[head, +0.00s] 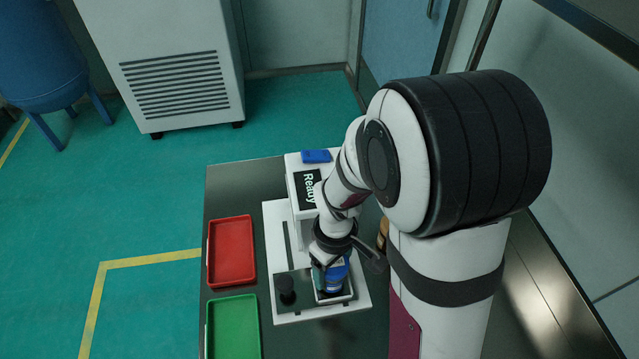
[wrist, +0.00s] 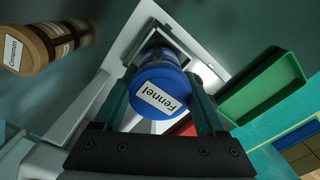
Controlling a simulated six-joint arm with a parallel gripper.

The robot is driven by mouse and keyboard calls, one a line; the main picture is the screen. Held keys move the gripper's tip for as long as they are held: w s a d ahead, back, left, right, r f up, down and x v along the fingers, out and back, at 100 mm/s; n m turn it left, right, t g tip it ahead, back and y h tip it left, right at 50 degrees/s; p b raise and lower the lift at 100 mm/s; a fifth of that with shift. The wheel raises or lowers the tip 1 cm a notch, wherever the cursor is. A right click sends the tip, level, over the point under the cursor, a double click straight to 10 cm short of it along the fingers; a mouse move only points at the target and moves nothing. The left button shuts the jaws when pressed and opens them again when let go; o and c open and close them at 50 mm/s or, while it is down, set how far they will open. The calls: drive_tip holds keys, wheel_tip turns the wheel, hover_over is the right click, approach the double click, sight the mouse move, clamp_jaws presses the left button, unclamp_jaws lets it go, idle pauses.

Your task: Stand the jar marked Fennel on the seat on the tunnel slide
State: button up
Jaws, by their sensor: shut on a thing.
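The jar marked Fennel (wrist: 163,90) has a blue lid with a white label and fills the middle of the wrist view. My gripper (wrist: 162,100) is shut on it, one finger on each side of the lid. In the head view the blue jar (head: 336,274) is upright under my gripper (head: 331,262), over the white-rimmed square seat (head: 347,296) on the slide of the white machine. The seat's pale rim (wrist: 208,62) also shows behind the jar in the wrist view. The jar's base is hidden, so I cannot tell whether it touches the seat.
A black knob (head: 286,286) stands left of the seat. The machine's screen (head: 307,188) reads Ready, with a blue object (head: 316,156) on top. Red (head: 231,250) and green (head: 233,325) trays lie left. A Cinnamon jar (wrist: 38,46) stands on the other side.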

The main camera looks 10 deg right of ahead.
drive_tip(key=shift+f, duration=0.4)
drive_tip(key=o, duration=1.4)
drive_tip(key=shift+f, duration=0.15)
wheel_tip(320, 180, up, 12)
drive_tip(key=shift+f, duration=0.1)
drive_tip(key=s+a+r+m+y, duration=0.1)
drive_tip(key=s+r+m, duration=0.1)
drive_tip(key=s+m, duration=0.4)
drive_tip(key=s+a+r+m, duration=0.1)
drive_tip(key=s+r+m, duration=0.1)
drive_tip(key=s+m, duration=0.4)
drive_tip(key=s, duration=0.3)
drive_tip(key=shift+y, duration=0.4)
drive_tip(key=shift+s, duration=0.1)
